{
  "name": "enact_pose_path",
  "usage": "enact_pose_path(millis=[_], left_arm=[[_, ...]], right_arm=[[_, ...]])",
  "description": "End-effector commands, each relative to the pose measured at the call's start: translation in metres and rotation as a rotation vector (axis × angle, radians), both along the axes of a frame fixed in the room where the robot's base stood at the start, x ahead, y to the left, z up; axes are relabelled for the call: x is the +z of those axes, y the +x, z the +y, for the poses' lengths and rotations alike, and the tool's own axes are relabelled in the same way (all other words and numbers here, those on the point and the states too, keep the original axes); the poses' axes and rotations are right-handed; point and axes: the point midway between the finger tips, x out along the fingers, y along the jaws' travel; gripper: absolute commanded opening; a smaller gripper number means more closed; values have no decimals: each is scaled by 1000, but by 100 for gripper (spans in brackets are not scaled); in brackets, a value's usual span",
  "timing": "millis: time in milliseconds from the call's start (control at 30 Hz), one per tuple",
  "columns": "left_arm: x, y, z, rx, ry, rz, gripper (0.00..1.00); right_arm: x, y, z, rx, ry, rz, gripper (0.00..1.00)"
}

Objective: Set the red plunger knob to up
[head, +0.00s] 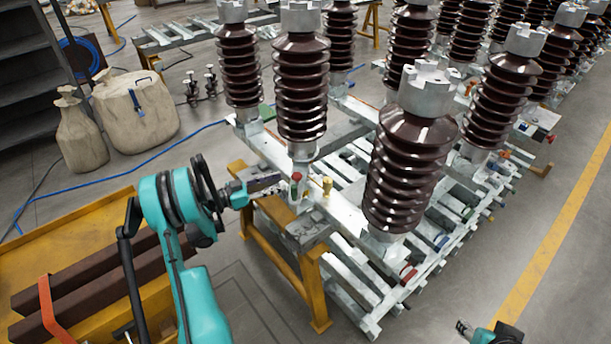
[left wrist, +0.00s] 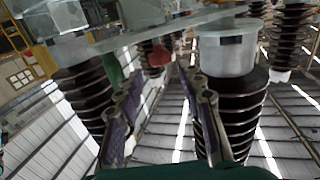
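The red plunger knob (head: 296,177) sits on a short, pale post on the grey metal frame beam, at the front of the insulator row. In the left wrist view, which looks upside down, a red part (left wrist: 158,57) shows ahead between the fingers and seems to be this knob. My left gripper (head: 277,181) points at the knob from the left, a little short of it. Its two fingers (left wrist: 168,108) are spread with nothing between them. My right gripper (head: 464,328) shows only partly at the bottom edge, and its finger opening is unclear.
A brass fitting (head: 327,185) stands just right of the knob. Tall brown insulators (head: 302,85) rise close behind it. A yellow trestle (head: 285,262) stands under the beam end. A green part (left wrist: 112,70) shows beside the fingers. Open floor lies to the right.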

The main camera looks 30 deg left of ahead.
Motion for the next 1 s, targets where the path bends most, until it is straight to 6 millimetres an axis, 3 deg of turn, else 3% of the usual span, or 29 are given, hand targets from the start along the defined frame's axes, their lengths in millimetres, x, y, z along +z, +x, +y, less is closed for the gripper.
enact_pose_path(millis=[167, 533, 900, 1000], left_arm=[[-3, 10, -7, -1, 2, -15, 38], [-3, 54, -41, -1, 2, -14, 38], [-1, 60, -45, 2, 2, -13, 38], [-1, 60, -45, 2, 2, -13, 14]], right_arm=[[-5, 0, 0, 0, 0, 0, 40], [-19, 0, 0, 0, 0, 0, 40], [-19, 0, 0, 0, 0, 0, 40], [-19, 0, 0, 0, 0, 0, 40]])
